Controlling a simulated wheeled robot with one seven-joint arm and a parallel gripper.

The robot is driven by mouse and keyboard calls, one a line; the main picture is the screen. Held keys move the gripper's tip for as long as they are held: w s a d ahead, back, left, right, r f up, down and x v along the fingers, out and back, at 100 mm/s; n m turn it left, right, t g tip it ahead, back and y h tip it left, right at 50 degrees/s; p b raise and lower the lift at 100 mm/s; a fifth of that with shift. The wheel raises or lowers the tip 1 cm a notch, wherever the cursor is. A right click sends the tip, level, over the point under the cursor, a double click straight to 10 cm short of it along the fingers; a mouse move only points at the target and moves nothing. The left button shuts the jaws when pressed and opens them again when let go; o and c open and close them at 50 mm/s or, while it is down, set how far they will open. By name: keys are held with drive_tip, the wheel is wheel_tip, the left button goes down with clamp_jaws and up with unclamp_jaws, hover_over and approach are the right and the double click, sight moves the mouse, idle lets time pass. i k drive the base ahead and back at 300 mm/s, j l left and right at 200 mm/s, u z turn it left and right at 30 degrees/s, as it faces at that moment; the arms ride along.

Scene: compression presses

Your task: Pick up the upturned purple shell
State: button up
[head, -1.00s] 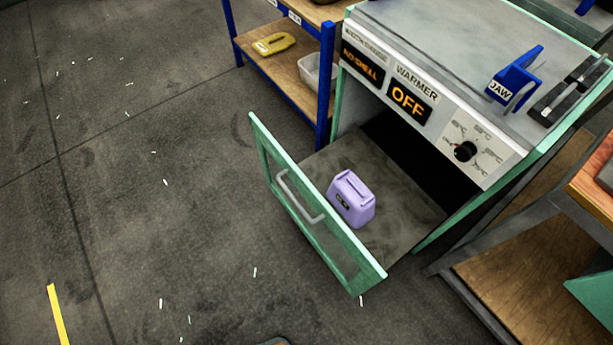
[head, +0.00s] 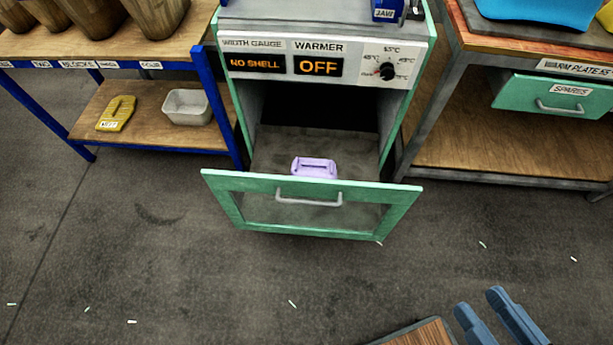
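The purple shell (head: 314,167) sits in the pulled-out drawer of the warmer. A dark slot shows on its top face. Its lower part is hidden behind the drawer's green front (head: 312,187). My gripper (head: 479,299) shows at the bottom right edge as two blue-grey fingers with a gap between them. It is open, with nothing seen between the fingers, and is well apart from the shell, nearer to me and to the right.
The warmer (head: 318,47) reads OFF and NO SHELL. A blue-legged shelf (head: 160,135) stands left, with a yellow piece (head: 117,112) and a pale bin (head: 187,107). A bench with a green SPARES drawer (head: 550,98) stands right.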

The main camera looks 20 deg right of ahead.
sight(301, 167)
drive_tip(key=i+l+z, duration=0.2)
drive_tip(key=i+z, duration=0.15)
drive_tip(key=i, duration=0.35)
drive_tip(key=i+z, duration=0.3)
drive_tip(key=i, duration=0.35)
